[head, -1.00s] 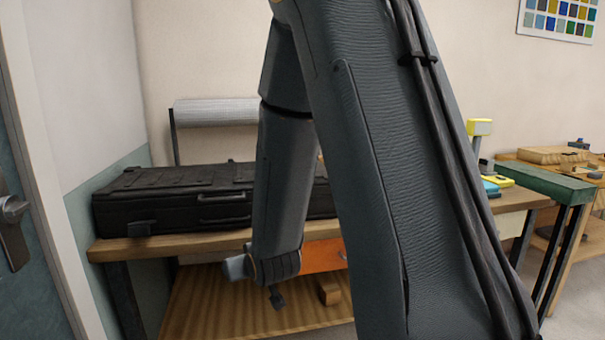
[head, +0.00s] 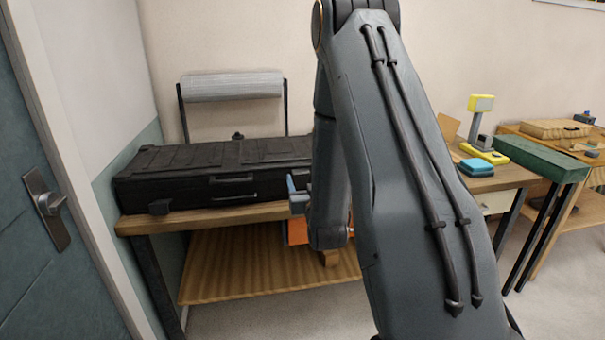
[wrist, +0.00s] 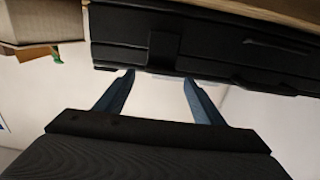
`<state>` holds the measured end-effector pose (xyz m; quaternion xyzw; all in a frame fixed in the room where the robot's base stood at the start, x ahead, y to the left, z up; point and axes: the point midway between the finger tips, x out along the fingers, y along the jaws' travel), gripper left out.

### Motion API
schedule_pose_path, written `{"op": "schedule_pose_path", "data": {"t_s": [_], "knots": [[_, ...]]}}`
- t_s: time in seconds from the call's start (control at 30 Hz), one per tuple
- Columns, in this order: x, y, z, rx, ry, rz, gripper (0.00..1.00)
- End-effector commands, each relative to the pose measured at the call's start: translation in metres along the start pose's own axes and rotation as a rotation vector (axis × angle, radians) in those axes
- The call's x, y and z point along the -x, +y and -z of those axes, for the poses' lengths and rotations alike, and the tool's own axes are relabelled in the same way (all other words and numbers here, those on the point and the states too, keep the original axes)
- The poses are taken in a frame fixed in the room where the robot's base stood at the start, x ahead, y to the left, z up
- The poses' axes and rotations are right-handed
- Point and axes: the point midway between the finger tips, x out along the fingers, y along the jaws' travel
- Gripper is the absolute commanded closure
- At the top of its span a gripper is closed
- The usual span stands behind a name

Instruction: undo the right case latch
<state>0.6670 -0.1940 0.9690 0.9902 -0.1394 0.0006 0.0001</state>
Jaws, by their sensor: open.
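The black case (head: 190,185) lies shut on the wooden workbench in the head view, its front facing me. Its front also fills the top of the wrist view (wrist: 120,52), which looks upside down. A dark latch (wrist: 164,50) shows on that front, just beyond and between my fingertips, apart from them. It appears to be the right latch, since the case handle (wrist: 278,45) lies to one side. My arm hides that end of the case in the head view. My gripper (wrist: 161,85) is open and empty. It also shows in the head view (head: 298,194), near the case front.
The left latch (head: 160,207) hangs at the case's front left. A paper roll (head: 235,86) stands behind the case. A yellow and blue device (head: 478,160) sits on the bench to the right. A door (head: 45,190) is at the left.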

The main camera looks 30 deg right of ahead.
Motion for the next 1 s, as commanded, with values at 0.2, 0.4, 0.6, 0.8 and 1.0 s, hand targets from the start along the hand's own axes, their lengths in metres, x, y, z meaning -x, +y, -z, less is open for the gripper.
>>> {"op": "schedule_pose_path", "data": {"t_s": [0.2,0.4,0.6,0.8,1.0], "knots": [[-0.026,0.000,0.001,0.000,-0.001,0.000,0.38],[-0.033,0.000,0.000,0.000,-0.001,0.000,0.38],[-0.032,0.000,0.000,0.000,-0.001,0.000,0.41],[-0.032,0.000,0.000,0.000,-0.001,0.000,0.75],[-0.032,0.000,0.000,0.000,-0.001,0.000,0.97]]}}
